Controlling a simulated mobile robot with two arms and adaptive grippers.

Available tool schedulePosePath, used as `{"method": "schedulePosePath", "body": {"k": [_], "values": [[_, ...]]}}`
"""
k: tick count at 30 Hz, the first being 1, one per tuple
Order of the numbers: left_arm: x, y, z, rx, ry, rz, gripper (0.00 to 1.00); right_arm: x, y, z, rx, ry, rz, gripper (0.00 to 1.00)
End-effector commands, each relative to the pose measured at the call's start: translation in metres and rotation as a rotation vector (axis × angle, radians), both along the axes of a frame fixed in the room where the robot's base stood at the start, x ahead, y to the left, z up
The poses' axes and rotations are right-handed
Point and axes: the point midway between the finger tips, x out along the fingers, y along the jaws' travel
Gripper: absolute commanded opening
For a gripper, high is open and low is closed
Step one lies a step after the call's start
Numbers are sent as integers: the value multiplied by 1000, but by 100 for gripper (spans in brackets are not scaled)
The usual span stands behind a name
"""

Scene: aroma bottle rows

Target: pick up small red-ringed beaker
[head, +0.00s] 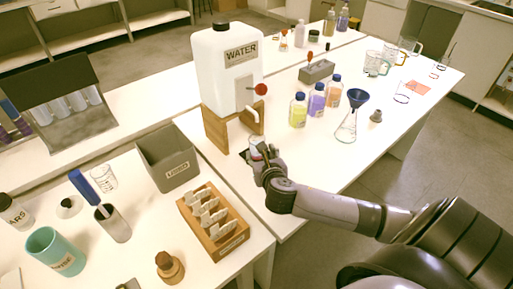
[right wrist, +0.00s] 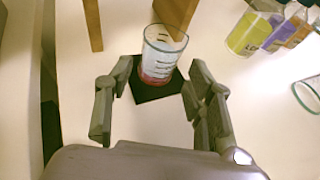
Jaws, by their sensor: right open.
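The small red-ringed beaker (right wrist: 163,48) is clear glass with dark marks and a red band near its base. It stands upright on a dark square mat (right wrist: 153,94) in the right wrist view. In the head view the beaker (head: 257,147) is partly hidden by my right gripper (head: 262,165). My right gripper (right wrist: 161,70) is open, with its fingertips on either side of the beaker's lower part and visible gaps to both sides. I cannot tell how far the fingers reach along it. My left gripper is not in view.
The white water tank (head: 225,60) on its wooden stand (head: 215,130) is close behind the beaker. Yellow, purple and orange bottles (head: 298,110) and a flask with a blue funnel (head: 347,125) stand to the right. A wooden rack (head: 228,243) and grey bin (head: 168,175) are left.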

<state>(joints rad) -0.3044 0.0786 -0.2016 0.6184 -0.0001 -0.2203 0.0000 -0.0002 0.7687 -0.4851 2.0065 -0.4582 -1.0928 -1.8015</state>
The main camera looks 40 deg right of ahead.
Motion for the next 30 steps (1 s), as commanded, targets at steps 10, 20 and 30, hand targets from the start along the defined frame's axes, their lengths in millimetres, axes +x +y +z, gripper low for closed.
{"method": "schedulePosePath", "body": {"k": [10,20,30], "values": [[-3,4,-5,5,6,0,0,47,-20,-21,2,-1,-2,49],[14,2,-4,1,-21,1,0,76,-33,-29,4,-2,-3,49],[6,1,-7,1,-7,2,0,94,-41,-38,3,0,0,49]]}}
